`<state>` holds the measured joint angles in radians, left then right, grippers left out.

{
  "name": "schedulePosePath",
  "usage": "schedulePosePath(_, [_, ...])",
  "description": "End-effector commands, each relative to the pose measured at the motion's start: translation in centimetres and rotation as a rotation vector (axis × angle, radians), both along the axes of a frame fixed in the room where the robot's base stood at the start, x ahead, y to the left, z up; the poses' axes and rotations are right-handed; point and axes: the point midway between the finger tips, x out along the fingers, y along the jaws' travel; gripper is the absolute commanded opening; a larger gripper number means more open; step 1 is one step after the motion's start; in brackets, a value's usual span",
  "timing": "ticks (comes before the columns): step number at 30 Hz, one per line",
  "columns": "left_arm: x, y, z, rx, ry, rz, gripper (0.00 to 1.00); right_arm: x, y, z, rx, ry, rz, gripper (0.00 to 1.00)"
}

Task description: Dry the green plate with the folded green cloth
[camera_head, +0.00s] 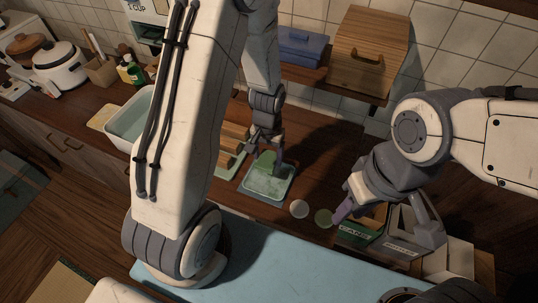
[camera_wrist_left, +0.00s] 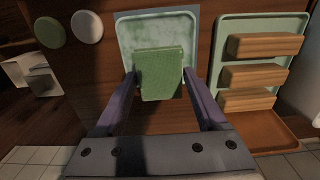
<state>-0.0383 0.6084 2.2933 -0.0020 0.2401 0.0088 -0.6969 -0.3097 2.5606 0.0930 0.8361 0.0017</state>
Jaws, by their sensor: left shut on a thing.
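My left gripper (camera_head: 272,155) is over the plate's far part, pointing down, shut on the folded green cloth (camera_wrist_left: 160,75). The cloth also shows in the head view (camera_head: 263,163). It covers part of the plate; I cannot tell whether it touches the surface. My right gripper (camera_head: 342,212) hangs by the bins to the right, away from the plate; its opening is unclear.
A pale green tray with wooden blocks (camera_wrist_left: 262,45) lies beside the plate. A white disc (camera_head: 299,209) and a green disc (camera_head: 324,218) lie on the other side. A bin marked CANS (camera_head: 356,232) stands below my right gripper. A white basin (camera_head: 128,122) is at left.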

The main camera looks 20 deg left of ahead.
Motion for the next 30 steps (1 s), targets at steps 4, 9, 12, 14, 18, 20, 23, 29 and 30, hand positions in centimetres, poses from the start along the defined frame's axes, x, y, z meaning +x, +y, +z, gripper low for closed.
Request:
schedulePosePath(4, [0.1,-0.3,-0.8,0.000,0.000,-0.007,0.29,0.0,0.0,-0.7,0.001,-0.001,0.000,0.36])
schedulePosePath(9, [0.1,-0.4,-2.3,0.000,0.000,-0.007,0.29,0.0,0.0,-2.1,0.001,-0.001,0.001,0.36])
schedulePosePath(12, [0.1,-0.4,-3.4,0.000,0.000,-0.007,0.29,0.0,0.0,-3.0,0.001,-0.001,0.001,0.36])
schedulePosePath(14, [0.1,-0.3,-3.9,0.000,0.000,-0.007,0.29,0.0,0.0,-3.5,0.001,-0.001,0.002,0.36])
schedulePosePath(18, [0.1,-0.3,-4.8,0.000,0.000,-0.006,0.29,0.0,0.0,-4.3,0.001,-0.001,0.002,0.36])
schedulePosePath(20, [0.1,-0.3,-4.9,0.000,-0.001,-0.005,0.29,0.0,0.0,-4.4,0.001,-0.001,0.002,0.36])
schedulePosePath(23, [0.0,-0.2,-4.9,0.000,-0.001,-0.005,0.29,0.0,0.0,-4.3,0.001,-0.001,0.002,0.36])
schedulePosePath(29, [0.1,-0.1,-4.8,0.000,0.000,-0.003,0.29,0.0,0.0,-4.3,0.001,-0.001,0.002,0.36])
schedulePosePath(30, [0.2,0.1,-5.0,0.000,0.000,0.004,0.29,0.0,0.0,-4.3,0.001,-0.001,0.002,0.36])
